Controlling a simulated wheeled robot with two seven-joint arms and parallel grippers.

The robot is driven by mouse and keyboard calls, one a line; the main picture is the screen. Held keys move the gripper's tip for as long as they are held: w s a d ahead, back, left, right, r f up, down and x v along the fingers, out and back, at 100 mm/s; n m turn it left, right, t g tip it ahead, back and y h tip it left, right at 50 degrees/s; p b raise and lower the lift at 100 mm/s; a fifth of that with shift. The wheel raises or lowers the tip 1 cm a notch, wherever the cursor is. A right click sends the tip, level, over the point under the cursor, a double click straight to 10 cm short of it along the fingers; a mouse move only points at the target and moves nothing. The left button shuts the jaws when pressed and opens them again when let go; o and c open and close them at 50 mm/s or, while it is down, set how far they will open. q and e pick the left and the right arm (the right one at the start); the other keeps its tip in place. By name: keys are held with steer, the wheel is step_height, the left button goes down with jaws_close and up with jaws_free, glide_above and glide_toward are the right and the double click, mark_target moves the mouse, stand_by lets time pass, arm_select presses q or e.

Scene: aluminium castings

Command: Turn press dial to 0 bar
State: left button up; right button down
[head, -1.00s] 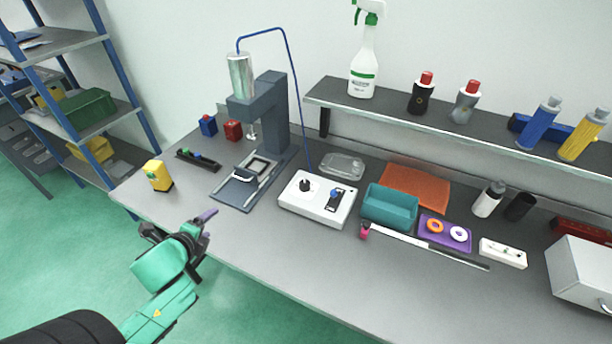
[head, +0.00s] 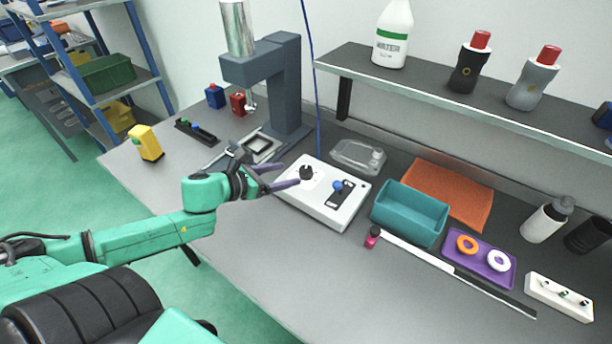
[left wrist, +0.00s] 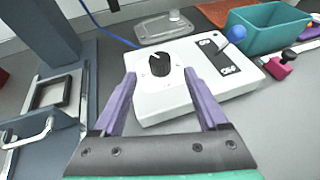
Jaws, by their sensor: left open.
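The white control box (head: 338,213) stands on the grey bench in front of the press (head: 275,85). Its black dial (head: 306,172) is on the left of its top, and a blue-knobbed lever (head: 338,186) is to the right of it. My left gripper (head: 290,174) is open and empty at the box's left side. In the left wrist view its purple fingers (left wrist: 162,92) stand apart, with the dial (left wrist: 159,66) beyond and between them, not touched. The dial's scale marks are too small to read. My right gripper is not in view.
The front left of the bench is clear.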

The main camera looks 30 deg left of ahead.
mark_target(304, 170)
arm_select(q)
steer(key=b+x, duration=0.1)
steer(key=x, duration=0.3)
steer(key=shift+w+f, duration=0.1)
steer(key=shift+w, duration=0.15)
steer(key=shift+w+d+f+b, duration=0.2)
steer(key=shift+w+b, duration=0.2)
steer(key=shift+w, duration=0.05)
steer(key=shift+p+x, duration=0.3)
steer(key=shift+x, duration=0.65)
steer(key=shift+w+d+f, duration=0.25)
steer(key=shift+w, duration=0.25)
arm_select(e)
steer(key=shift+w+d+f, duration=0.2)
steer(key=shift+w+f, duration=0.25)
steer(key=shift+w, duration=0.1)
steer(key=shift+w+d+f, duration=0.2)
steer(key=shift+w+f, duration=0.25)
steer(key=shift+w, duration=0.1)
arm_select(q)
steer(key=shift+s, duration=0.1)
jaws_close()
